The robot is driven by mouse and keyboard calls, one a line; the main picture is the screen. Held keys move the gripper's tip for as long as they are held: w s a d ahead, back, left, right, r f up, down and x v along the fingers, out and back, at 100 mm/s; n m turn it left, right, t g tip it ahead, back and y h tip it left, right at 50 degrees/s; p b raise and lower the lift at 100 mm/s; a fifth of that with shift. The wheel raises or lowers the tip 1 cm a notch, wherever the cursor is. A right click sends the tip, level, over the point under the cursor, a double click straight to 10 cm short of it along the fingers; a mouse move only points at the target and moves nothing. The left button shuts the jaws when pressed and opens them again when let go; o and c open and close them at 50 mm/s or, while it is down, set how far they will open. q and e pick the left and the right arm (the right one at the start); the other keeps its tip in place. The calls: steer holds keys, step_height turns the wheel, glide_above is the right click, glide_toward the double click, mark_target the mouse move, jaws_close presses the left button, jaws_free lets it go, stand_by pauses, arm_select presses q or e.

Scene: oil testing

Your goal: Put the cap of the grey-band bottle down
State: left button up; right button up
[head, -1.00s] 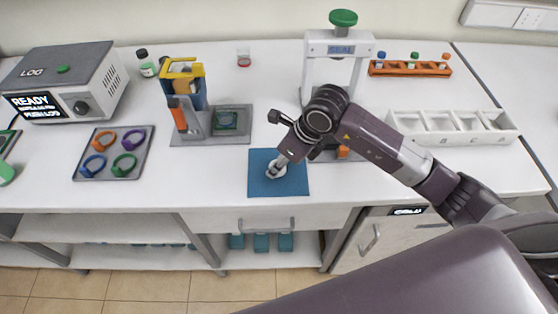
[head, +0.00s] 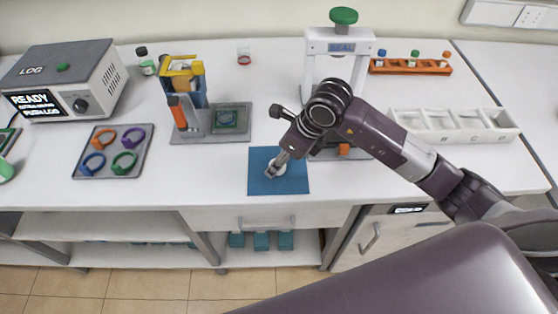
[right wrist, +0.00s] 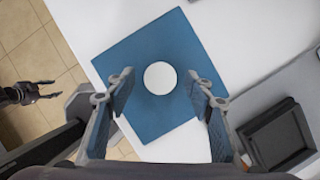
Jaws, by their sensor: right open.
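A round white cap (right wrist: 160,77) lies on the blue mat (right wrist: 128,52), near the middle of the mat. In the head view the cap (head: 281,168) is partly hidden by my right gripper (head: 272,170). In the right wrist view my right gripper (right wrist: 163,88) is open, with one finger on each side of the cap and clear gaps between. My left gripper (right wrist: 48,90) shows small at the left edge of the right wrist view, its fingers apart and empty, away from the mat. I cannot pick out the grey-band bottle.
Behind my right arm stands a white press (head: 338,47) with a green knob. A white divided tray (head: 455,138) and an orange rack (head: 408,68) are at the right. A grey tray with coloured rings (head: 104,171) lies left.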

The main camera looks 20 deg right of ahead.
steer(key=b+v, duration=0.1)
steer(key=v, duration=1)
steer(key=shift+b, duration=0.4)
steer(key=shift+f, duration=0.1)
